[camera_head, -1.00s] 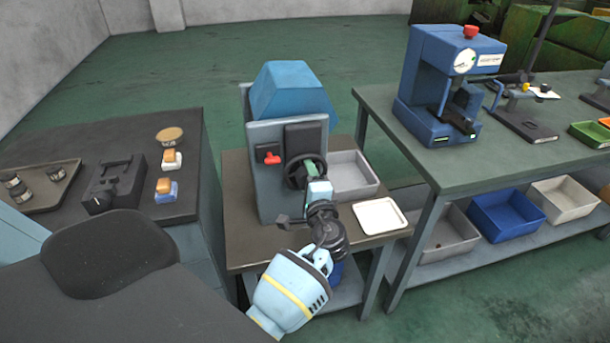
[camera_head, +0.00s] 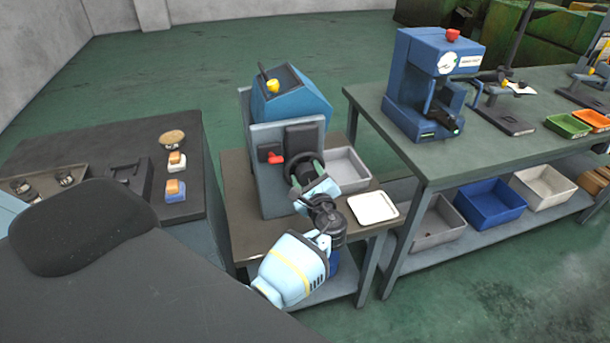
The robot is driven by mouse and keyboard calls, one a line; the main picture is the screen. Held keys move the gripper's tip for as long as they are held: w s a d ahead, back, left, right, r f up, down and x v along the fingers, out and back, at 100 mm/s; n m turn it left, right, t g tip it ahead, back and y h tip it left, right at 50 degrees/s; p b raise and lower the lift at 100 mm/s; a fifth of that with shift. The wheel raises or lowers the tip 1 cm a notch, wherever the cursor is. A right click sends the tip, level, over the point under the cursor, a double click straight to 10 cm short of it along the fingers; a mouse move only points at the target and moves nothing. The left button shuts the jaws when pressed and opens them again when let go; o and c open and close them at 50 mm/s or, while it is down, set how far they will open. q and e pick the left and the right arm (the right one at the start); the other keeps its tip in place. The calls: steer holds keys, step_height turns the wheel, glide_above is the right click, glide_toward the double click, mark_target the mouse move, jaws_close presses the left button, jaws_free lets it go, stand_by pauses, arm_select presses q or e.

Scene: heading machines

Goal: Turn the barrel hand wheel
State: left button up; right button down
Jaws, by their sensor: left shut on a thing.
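The barrel hand wheel (camera_head: 293,169) is a dark ring on the front of a grey and blue machine (camera_head: 266,158). My left gripper (camera_head: 306,188) is at the wheel's lower right rim and is shut on it. The fingertips are partly hidden by the gripper body and wrist. A red knob or lever (camera_head: 275,158) sits left of the wheel, on the machine front. My right gripper does not show.
The machine stands on a small table with a grey bin (camera_head: 345,172) and a white tray (camera_head: 373,208) to the right. A green bench (camera_head: 400,150) with a blue press (camera_head: 425,85) stands further right. A dark table (camera_head: 110,135) is at the left.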

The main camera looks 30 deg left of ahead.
mark_target(309, 179)
arm_select(q)
steer(key=shift+r+m, duration=0.2)
steer(key=shift+m, duration=0.3)
steer(key=o, duration=1)
steer(key=shift+f, duration=0.15)
steer(key=shift+c, duration=0.2)
steer(key=v, duration=0.6)
steer(key=shift+s+d+f, duration=0.1)
steer(key=shift+v, duration=0.75)
